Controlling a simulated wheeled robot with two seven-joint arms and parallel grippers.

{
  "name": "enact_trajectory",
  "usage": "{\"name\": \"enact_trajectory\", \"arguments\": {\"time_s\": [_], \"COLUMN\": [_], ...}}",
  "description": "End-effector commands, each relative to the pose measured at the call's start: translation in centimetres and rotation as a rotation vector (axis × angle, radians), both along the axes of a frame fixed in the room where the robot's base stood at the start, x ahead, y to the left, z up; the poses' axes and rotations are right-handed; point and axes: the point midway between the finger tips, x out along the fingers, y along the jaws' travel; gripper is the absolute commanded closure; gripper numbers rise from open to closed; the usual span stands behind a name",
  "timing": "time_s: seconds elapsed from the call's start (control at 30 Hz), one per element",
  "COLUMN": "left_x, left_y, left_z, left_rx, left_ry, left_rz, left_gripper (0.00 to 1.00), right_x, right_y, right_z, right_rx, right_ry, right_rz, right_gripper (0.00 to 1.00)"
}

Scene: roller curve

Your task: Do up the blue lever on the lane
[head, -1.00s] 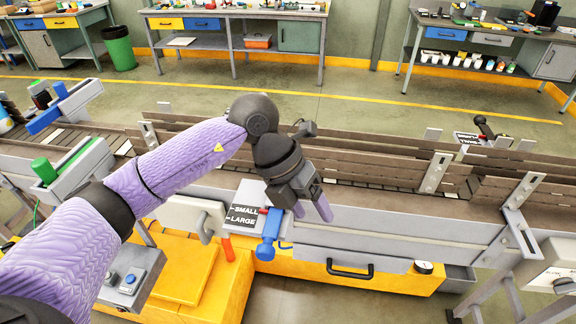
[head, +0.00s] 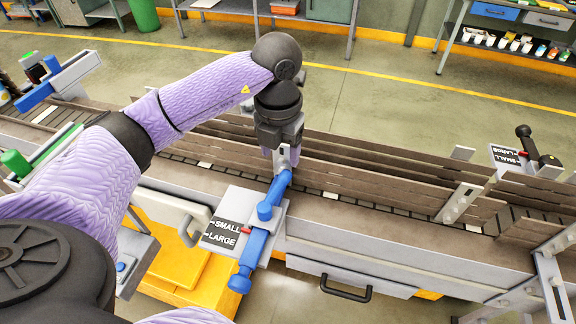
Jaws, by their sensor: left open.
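The blue lever (head: 254,247) is a bar with a round knob on its near end, mounted on a grey plate at the lane's near side. It slants from the near left up to the far right, across the lane's near wall. A label plate (head: 224,234) beside it reads SMALL and LARGE, with a small red pointer near both words; which one it marks I cannot tell. My left gripper (head: 283,165) is open at the lever's far end, pointing down. Its fingers partly hide that end, and contact is unclear. My right gripper is not in view.
The lane (head: 340,205) runs across the picture with brown side rails. A black lever (head: 525,140) with a similar SMALL/LARGE plate stands at the right. A green-capped device (head: 16,163) is at the left. A drawer with a black handle (head: 346,290) is below.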

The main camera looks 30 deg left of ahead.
Motion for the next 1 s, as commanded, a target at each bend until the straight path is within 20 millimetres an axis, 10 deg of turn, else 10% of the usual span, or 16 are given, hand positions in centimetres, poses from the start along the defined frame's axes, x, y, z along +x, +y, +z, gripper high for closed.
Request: {"name": "enact_trajectory", "arguments": {"time_s": [0.3, 0.67, 1.0], "left_x": [-0.1, 0.0, -0.1], "left_y": [0.0, 0.0, 0.0], "left_z": [-6.8, -8.0, -7.9], "left_rx": [0.0, 0.0, 0.0], "left_ry": [0.004, 0.0, 0.001], "left_rz": [0.0, 0.0, 0.0], "left_gripper": [0.35, 0.35, 1.0], "right_x": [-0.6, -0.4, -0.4], "right_y": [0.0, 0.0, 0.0], "right_z": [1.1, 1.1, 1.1], "right_rx": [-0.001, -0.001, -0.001], "right_ry": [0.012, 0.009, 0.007], "right_rz": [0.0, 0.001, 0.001], "right_gripper": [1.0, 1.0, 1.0]}}
